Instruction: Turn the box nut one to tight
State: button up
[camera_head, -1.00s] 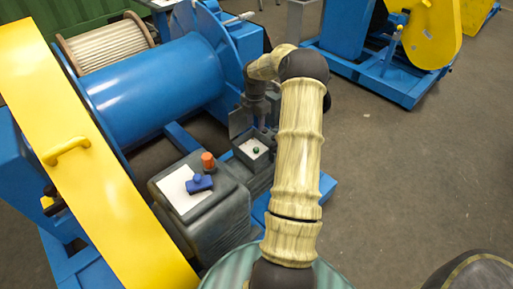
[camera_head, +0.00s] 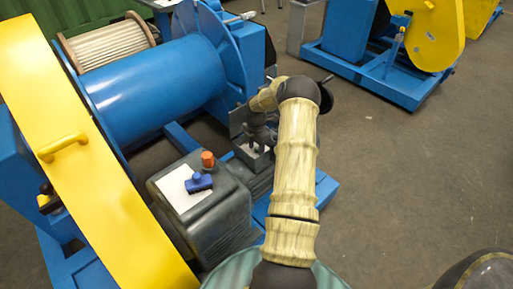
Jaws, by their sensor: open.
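A small grey open box (camera_head: 250,160) with its lid raised stands on the motor, beyond the orange knob. My gripper (camera_head: 257,147) points down at the mouth of the box, and its fingertips are small and dark here. The gripper and wrist cover most of the inside of the box. I cannot make out the box nuts now, or whether the fingers touch anything. My gripper is open.
A grey motor housing (camera_head: 210,218) carries a white sheet, a blue object (camera_head: 199,183) and an orange knob (camera_head: 208,160) left of my arm. The blue drum (camera_head: 155,85) and yellow guard (camera_head: 95,190) stand further left.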

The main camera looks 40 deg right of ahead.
grip_shut()
